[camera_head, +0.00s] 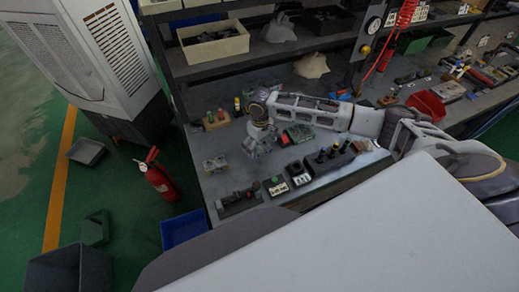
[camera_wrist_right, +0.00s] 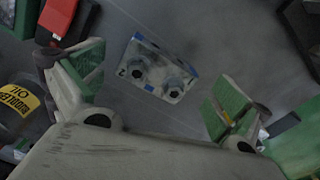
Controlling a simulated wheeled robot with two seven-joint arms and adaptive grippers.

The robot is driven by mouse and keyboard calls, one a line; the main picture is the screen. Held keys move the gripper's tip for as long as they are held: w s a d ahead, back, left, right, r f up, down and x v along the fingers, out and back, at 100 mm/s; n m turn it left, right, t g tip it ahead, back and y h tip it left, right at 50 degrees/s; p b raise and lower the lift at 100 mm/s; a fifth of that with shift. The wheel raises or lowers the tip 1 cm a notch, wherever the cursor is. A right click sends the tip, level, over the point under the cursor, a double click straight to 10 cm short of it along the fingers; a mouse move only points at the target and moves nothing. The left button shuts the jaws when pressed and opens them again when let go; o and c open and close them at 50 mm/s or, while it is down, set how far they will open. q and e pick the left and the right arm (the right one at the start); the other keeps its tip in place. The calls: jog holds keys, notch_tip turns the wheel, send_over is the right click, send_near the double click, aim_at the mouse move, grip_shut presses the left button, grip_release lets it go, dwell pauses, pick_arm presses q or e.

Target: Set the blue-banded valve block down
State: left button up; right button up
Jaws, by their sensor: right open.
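A small pale valve block (camera_wrist_right: 157,70) with blue markings at its edges and two dark round fittings lies on the grey bench top in the right wrist view. In the head view a small grey block with two knobs (camera_head: 215,165) sits on the bench, left of my right gripper (camera_head: 257,147); it looks like the same block. My right gripper is open, its green-padded fingers apart on either side of the block in the wrist view. Bare bench shows between block and fingers, and they do not touch. My left gripper is not in view.
A wooden block with coloured buttons (camera_head: 215,120) stands behind. Control boxes (camera_head: 298,173) and a dark valve part (camera_head: 238,202) lie along the bench's front edge. A red extinguisher (camera_head: 160,178) and blue bin (camera_head: 184,228) stand on the floor.

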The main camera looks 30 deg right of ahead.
aim_at(260, 148)
jog(key=shift+f, duration=1.1)
jog(key=shift+c, duration=0.3)
jog(key=c, duration=1.1)
notch_tip(260, 148, up, 10)
